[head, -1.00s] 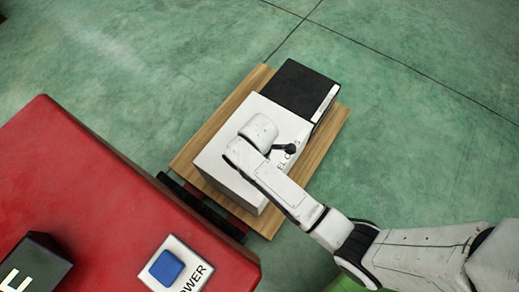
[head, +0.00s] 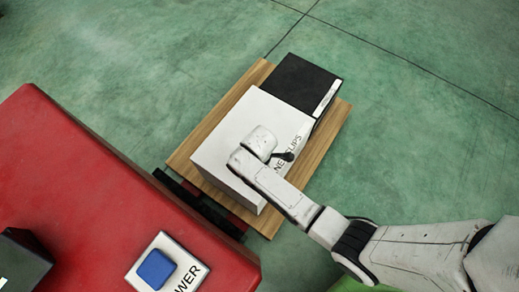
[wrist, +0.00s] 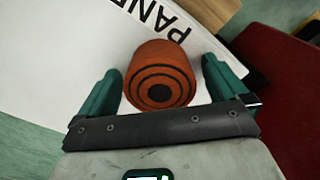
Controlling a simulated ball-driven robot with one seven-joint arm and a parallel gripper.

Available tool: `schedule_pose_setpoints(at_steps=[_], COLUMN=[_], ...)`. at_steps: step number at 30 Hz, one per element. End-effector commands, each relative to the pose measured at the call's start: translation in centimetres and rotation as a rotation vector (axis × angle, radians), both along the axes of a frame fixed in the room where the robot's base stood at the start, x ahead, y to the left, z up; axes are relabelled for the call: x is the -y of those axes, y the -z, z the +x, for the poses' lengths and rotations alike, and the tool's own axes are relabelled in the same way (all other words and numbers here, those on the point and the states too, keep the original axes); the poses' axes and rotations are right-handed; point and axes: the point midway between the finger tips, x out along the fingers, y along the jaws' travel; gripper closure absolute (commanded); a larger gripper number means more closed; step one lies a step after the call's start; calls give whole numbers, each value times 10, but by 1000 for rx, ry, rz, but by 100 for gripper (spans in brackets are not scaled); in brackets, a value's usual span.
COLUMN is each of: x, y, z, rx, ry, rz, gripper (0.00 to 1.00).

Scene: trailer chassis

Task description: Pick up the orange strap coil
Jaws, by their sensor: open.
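The orange strap coil (wrist: 160,77) shows in the wrist view, a short roll with dark rings on its end. It sits against the white box labelled "PANE…" (wrist: 60,50). My gripper (wrist: 161,85) is open, with one teal finger on each side of the coil and a visible gap at each side. In the head view the white box (head: 240,125) stands on a wooden board, and my arm reaches over it. The coil is hidden there behind my wrist.
A black box (head: 297,80) stands behind the white box on the wooden board (head: 325,140). A red surface (head: 80,180) with a blue power button (head: 156,269) and a dark block (head: 22,262) lies at the left. Green floor is open beyond.

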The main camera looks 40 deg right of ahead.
Motion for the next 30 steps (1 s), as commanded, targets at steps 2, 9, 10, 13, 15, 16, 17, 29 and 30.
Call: schedule_pose_setpoints(at_steps=[2,9,10,13,15,16,17,29,30], x=[0,0,0,0,0,0,0,0,0], y=[0,0,0,0,0,-1,-1,-1,-2], z=[0,0,0,0,0,0,0,0,0], rx=[0,0,0,0,0,0,0,1,1], ry=[0,0,0,0,0,0,0,0,0], rz=[0,0,0,0,0,0,0,0,0], gripper=[1,24,27,36,43,46,49,65,65])
